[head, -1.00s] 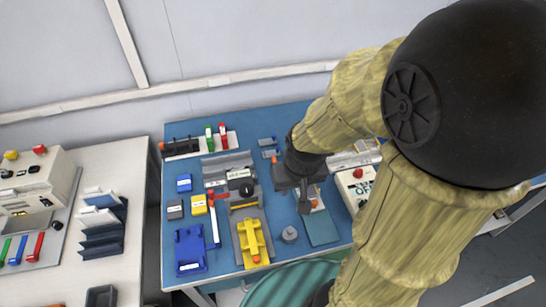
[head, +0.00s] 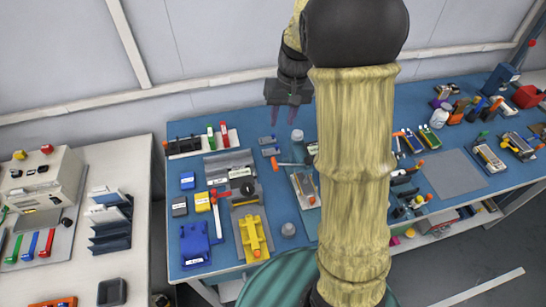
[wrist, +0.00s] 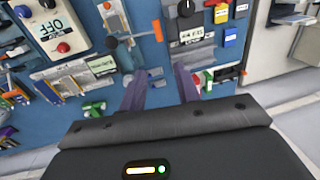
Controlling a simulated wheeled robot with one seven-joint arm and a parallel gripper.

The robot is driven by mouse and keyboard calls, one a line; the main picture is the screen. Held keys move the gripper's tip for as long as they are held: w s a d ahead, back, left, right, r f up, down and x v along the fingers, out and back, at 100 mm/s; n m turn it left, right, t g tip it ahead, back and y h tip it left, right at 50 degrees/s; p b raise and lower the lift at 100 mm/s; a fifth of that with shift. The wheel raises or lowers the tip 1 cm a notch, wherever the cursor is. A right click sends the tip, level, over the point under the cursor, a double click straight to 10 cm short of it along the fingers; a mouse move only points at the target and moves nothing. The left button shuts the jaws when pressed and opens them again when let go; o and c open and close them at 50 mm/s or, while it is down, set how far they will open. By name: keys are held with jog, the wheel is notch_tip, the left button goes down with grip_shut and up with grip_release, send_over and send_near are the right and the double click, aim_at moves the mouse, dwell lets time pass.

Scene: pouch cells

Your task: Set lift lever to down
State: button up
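My gripper (head: 284,118) hangs high near the wall, above the back edge of the blue bench. In the wrist view its two fingers (wrist: 160,92) are spread with nothing between them. No label reading "lift" is legible, so I cannot tell which lever is the lift lever. A lever with a red top (head: 215,206) stands beside the yellow fixture (head: 253,235). The gripper touches none of these.
A grey fixture with a black knob (head: 240,178) stands mid-bench. Green and red handles (head: 217,132) stand at the back left. A white box marked OFF (wrist: 52,25) shows in the wrist view. My arm hides part of the bench's middle.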

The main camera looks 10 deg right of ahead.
aim_at(273, 158)
jog(key=a+f, duration=0.1)
jog(key=f, duration=0.4)
jog(key=f+p, duration=0.1)
jog(key=f, duration=0.5)
jog(key=a+f+p, duration=0.1)
jog(key=f, duration=0.5)
jog(key=shift+a+f, duration=0.1)
jog(key=shift+a, duration=0.25)
grip_shut()
